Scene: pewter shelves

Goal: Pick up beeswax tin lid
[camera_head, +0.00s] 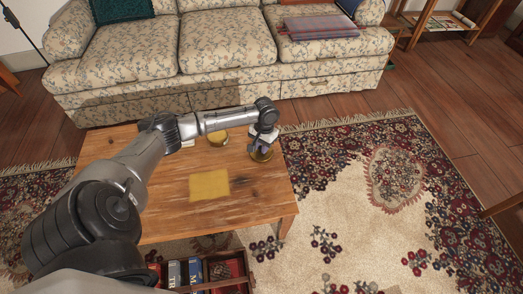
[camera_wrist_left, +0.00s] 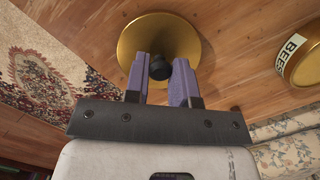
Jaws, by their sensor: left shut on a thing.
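The beeswax tin lid (camera_head: 261,156) is a round gold disc with a dark knob, near the right end of the wooden table. In the left wrist view the lid (camera_wrist_left: 180,33) lies just beyond my purple fingertips. My left gripper (camera_head: 264,144) is shut on the lid's knob, with a finger on each side in the wrist view (camera_wrist_left: 160,68). I cannot tell whether the lid touches the table. The round gold tin (camera_head: 218,139) stands left of the lid; its label, partly cut off, reads "BEES" in the wrist view (camera_wrist_left: 303,58). My right gripper is not in view.
A yellow cloth (camera_head: 209,185) lies flat on the table (camera_head: 255,200), with bare wood around it. A flowered sofa (camera_head: 225,45) stands behind. A crate of books (camera_head: 228,255) is at the near edge. The patterned rug (camera_head: 345,215) is open floor to the right.

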